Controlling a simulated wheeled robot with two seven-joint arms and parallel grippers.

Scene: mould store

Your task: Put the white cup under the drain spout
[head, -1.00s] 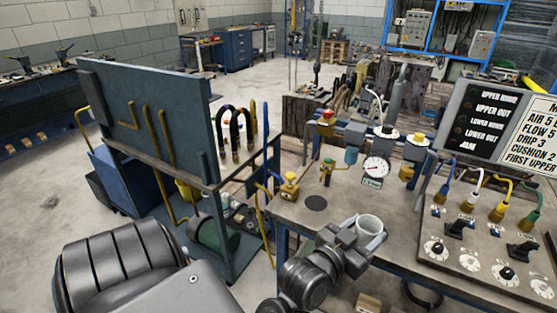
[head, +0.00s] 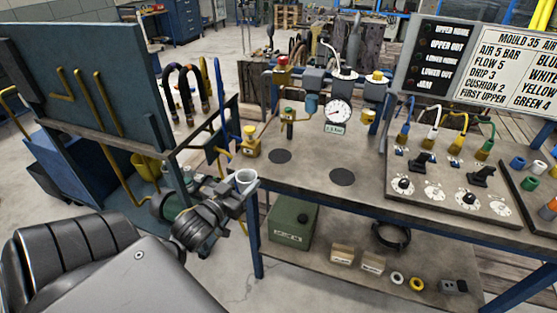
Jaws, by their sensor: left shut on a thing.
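The white cup (head: 245,176) is upright in the jaws of my left gripper (head: 236,188), which is shut on it. The gripper and cup are just off the left front corner of the bench (head: 310,190). On the bench stands an air unit with a gauge (head: 338,112), a blue bowl (head: 311,104) and a yellow bowl (head: 368,116). A small green-topped valve (head: 288,118) stands left of the gauge. I cannot tell which part is the drain spout. My right gripper is out of view.
A yellow fitting (head: 250,142) stands at the bench's left edge. A control panel (head: 450,182) with hoses and knobs fills the right side. A blue-grey cart with a board (head: 85,85) stands at left. A green box (head: 292,222) sits on the lower shelf.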

